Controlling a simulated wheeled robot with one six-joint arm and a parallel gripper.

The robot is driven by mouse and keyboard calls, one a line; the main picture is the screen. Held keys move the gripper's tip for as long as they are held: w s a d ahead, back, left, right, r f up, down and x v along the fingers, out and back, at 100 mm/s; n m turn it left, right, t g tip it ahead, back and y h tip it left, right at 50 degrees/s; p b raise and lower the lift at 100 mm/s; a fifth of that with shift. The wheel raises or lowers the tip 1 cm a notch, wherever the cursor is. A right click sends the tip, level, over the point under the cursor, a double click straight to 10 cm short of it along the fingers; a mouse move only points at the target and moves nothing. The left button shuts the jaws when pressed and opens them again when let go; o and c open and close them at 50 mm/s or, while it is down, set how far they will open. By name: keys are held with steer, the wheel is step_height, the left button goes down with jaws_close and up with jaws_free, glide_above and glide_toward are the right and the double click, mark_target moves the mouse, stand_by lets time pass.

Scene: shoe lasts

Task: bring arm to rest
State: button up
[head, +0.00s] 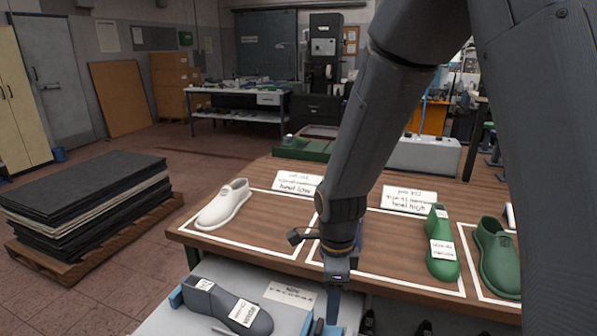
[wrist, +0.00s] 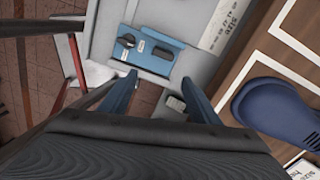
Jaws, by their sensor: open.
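My gripper (head: 330,318) hangs at the front edge of the wooden table in the head view, pointing down, partly cut off by the bottom edge. In the wrist view its two blue fingers (wrist: 163,98) are spread apart with nothing between them. My arm is extended down across the middle of the head view.
The wooden table (head: 265,240) has white-outlined areas, with a white last (head: 225,204), a green last (head: 442,262) and another green last (head: 494,258). A blue last (wrist: 272,110) and a blue fixture (wrist: 150,62) show in the wrist view. Stacked dark sheets (head: 85,195) stand left.

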steer(key=s+d+r+n, duration=0.3)
steer(key=d+n, duration=0.2)
steer(key=n, duration=0.4)
steer(key=s+d+r+n+t, duration=0.1)
steer(key=s+d+r+n, duration=0.2)
steer(key=d+n, duration=0.3)
steer(key=s+n, duration=0.1)
steer(key=n, duration=0.3)
steer(key=shift+s+d+r, duration=0.15)
steer(key=shift+d, duration=0.05)
